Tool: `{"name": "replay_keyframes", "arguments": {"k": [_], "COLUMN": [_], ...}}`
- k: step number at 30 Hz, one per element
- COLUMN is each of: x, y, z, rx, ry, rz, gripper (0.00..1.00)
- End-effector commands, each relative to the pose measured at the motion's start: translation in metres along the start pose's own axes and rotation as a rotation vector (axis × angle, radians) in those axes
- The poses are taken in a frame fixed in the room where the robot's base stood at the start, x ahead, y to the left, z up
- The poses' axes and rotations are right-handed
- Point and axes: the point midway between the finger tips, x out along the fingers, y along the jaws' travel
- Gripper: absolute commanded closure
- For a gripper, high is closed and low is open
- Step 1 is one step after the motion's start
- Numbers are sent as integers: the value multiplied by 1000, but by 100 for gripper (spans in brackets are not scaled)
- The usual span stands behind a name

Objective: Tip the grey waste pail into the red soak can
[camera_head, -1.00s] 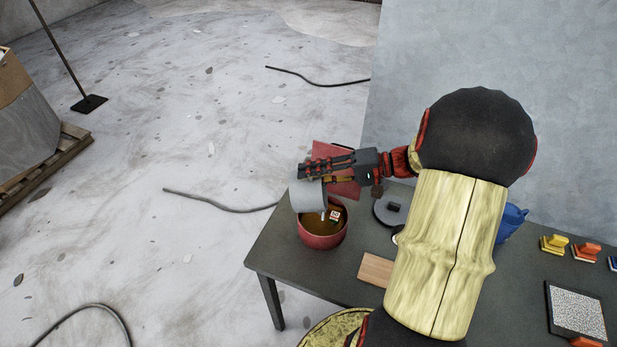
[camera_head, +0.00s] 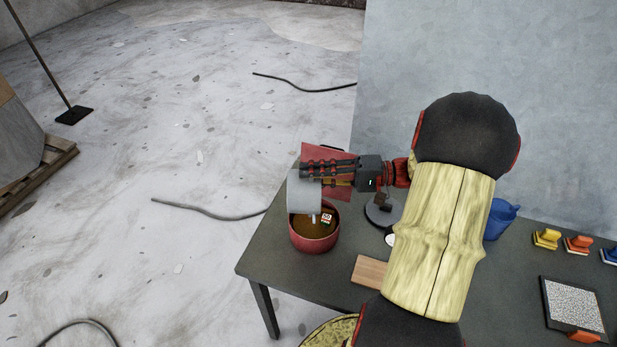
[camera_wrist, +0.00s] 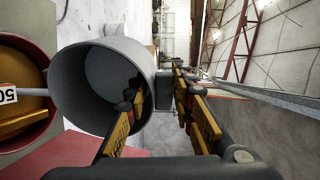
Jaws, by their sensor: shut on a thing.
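The grey waste pail (camera_head: 303,193) is held tipped over the far left rim of the red soak can (camera_head: 314,240), which stands upright near the table's left end. My gripper (camera_head: 318,176) is shut on the pail's wall. In the wrist view the pail (camera_wrist: 75,80) turns its open mouth to the camera, with one finger of my gripper (camera_wrist: 165,110) inside it; its visible inside looks empty. The soak can (camera_wrist: 38,60) is cut off at the left edge. It holds brown liquid and bears a white-and-red label. A thin pale strip hangs between pail and can.
The dark table (camera_head: 262,262) also bears a wooden board (camera_head: 369,271), a grey disc (camera_head: 379,213), a blue jug (camera_head: 499,220) and coloured blocks (camera_head: 577,244). A red sheet (camera_head: 322,152) lies behind my gripper.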

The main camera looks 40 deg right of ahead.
Motion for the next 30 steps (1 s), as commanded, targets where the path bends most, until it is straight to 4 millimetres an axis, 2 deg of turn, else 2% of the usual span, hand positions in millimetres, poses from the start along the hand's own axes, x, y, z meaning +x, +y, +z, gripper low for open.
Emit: {"name": "replay_keyframes", "arguments": {"k": [18,30], "x": [-16,-21], "y": [1,1], "z": [0,0], "rx": [2,1], "ry": [5,7], "rz": [-128,-163], "gripper": [100,100]}}
